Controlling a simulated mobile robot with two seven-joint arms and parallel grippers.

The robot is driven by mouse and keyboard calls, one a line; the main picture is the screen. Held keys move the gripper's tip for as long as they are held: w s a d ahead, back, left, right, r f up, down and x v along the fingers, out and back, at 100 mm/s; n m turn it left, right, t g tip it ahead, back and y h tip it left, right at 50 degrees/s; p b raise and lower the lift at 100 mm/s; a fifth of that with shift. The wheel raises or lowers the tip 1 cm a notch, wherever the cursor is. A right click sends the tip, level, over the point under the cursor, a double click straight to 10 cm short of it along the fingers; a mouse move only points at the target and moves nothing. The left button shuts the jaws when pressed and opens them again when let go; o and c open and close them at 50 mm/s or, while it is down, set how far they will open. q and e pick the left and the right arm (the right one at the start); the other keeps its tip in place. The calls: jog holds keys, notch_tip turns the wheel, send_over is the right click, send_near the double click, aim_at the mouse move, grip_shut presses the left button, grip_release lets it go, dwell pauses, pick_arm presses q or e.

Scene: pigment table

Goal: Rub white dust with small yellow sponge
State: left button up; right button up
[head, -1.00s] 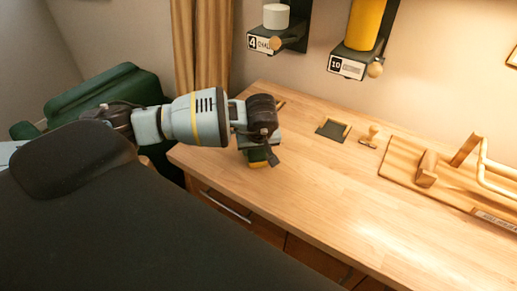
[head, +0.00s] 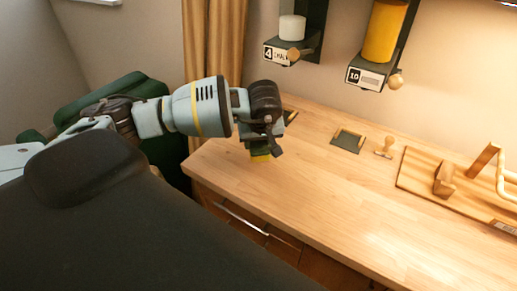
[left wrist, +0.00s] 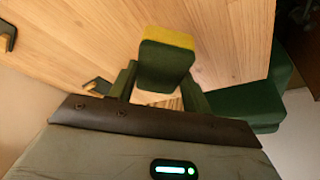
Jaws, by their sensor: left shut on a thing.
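The small sponge, dark green with a yellow face (head: 260,157), is in my left gripper (head: 262,143) over the left end of the wooden table (head: 310,195). In the left wrist view the sponge (left wrist: 167,62) sits between the two green fingers of the left gripper (left wrist: 160,85), its yellow edge away from me. The gripper is shut on it. The yellow face is at or just above the tabletop; I cannot tell whether it touches. I cannot make out any white dust on the bare wood. My right gripper is not in view.
A small dark tray (head: 344,145) and a wooden knob (head: 384,148) stand toward the back. A wooden board (head: 419,179) with upright pieces takes up the right. Wall dispensers hold a white cylinder (head: 292,28) and a yellow one (head: 384,32). The table's front middle is clear.

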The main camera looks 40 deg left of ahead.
pick_arm(q)
jog(key=shift+w+a+r, duration=0.1)
jog(key=shift+a+r, duration=0.05)
jog(key=shift+r, duration=1.65)
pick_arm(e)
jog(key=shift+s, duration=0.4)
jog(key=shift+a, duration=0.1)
